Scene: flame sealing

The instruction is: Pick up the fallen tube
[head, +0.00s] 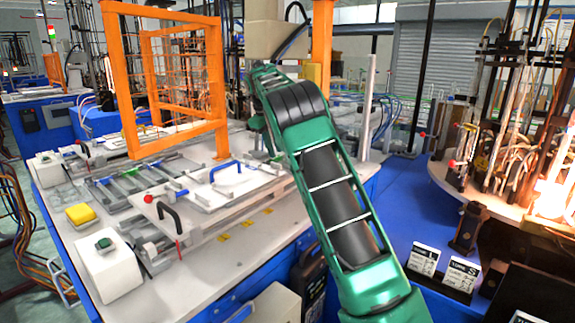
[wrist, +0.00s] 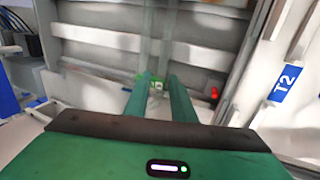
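In the wrist view my gripper (wrist: 158,80) points ahead with its two green fingers apart, and nothing is clearly held between them. A faint, see-through upright strip (wrist: 160,35) shows beyond the fingertips; it may be a glass tube, but I cannot tell for certain. A small green and white item (wrist: 150,80) shows between the fingertips, too blurred to name. In the head view my green arm reaches over the workbench, and its gripper end is hidden behind the arm. I cannot make out a fallen tube in the head view.
The white workbench (head: 215,262) holds a fixture with a blue handle (head: 228,166) and a black handle (head: 168,211). An orange frame (head: 217,75) stands over it. A yellow block (head: 81,214) lies left. A T2 label (wrist: 285,82) is at right in the wrist view.

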